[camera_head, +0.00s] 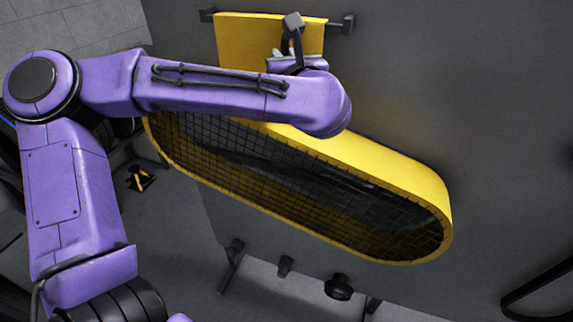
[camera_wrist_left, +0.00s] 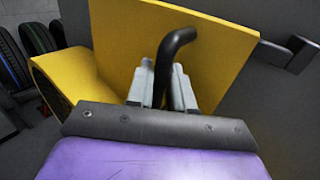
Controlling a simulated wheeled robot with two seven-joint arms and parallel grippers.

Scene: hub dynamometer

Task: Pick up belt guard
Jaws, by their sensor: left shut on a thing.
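The yellow belt guard (camera_head: 425,190) has a long rounded body with dark mesh and a flat plate at its upper back. It slants down to the right against the grey panel in the head view. The left wrist view shows its yellow plate (camera_wrist_left: 225,50) and part of its body at left. My left gripper (camera_head: 284,54) is at the plate. In the wrist view its two grey fingers (camera_wrist_left: 163,88) are shut on the guard's dark bent handle (camera_wrist_left: 178,42). The arm hides part of the guard. My right gripper is not in view.
A grey panel (camera_head: 500,130) stands behind the guard. Dark brackets (camera_head: 347,24) stick out beside the plate's top. Dark knobs or fittings (camera_head: 338,288) sit below the guard. Tyres (camera_wrist_left: 38,38) stand at left in the wrist view. A small yellow object (camera_head: 140,180) is on the floor.

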